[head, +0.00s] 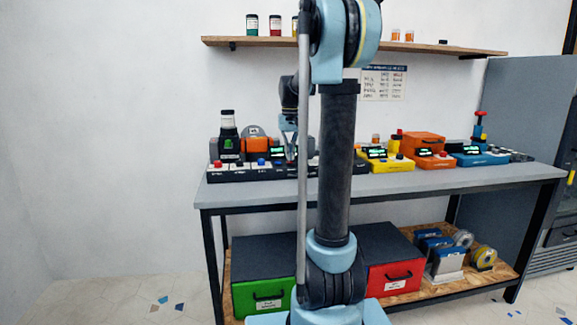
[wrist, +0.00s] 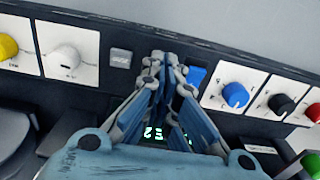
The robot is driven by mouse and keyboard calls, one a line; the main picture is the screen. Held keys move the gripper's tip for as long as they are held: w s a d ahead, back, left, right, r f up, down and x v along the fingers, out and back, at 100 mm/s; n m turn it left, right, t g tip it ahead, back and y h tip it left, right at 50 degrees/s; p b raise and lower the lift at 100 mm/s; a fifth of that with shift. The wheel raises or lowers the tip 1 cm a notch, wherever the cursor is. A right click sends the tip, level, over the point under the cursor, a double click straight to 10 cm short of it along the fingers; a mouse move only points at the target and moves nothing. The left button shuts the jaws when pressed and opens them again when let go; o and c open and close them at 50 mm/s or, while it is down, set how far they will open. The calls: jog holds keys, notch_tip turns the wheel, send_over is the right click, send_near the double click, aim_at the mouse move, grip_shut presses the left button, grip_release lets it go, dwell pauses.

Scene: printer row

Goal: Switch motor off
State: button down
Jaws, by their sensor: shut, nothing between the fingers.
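My gripper (wrist: 165,60) is shut and empty, with its fingertips over the black control panel (wrist: 215,125) in the wrist view. A small grey switch or button (wrist: 121,58) lies just left of the fingertips. A blue switch (wrist: 195,76) lies just right of them, partly covered by a finger. I cannot read which control is labelled motor, nor tell whether the fingertips touch the panel. In the head view my gripper (head: 290,150) is above the long black panel (head: 262,173) at the left of the table. My arm hides part of that panel.
Beside the switches sit white (wrist: 65,59), yellow (wrist: 8,46), blue (wrist: 235,95), black (wrist: 281,104) and red (wrist: 314,112) knobs. A green-lit display (wrist: 153,133) is partly behind my fingers. A yellow unit (head: 390,164) and an orange unit (head: 430,158) stand farther right on the table.

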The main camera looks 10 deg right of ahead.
aim_at(290, 162)
jog(key=shift+f, duration=0.7)
dwell(0.5)
jog(key=shift+r, duration=3.5)
jog(key=shift+s, duration=0.1)
jog(key=s+f, duration=0.8)
jog(key=s, duration=0.4)
jog(key=s+f+t, duration=0.1)
jog(key=s+f, duration=0.7)
jog(key=s, duration=0.4)
jog(key=s+f+t, duration=0.1)
jog(key=s+f, duration=0.7)
jog(key=s, duration=0.4)
jog(key=shift+a+f, duration=0.25)
jog(key=shift+f, duration=0.1)
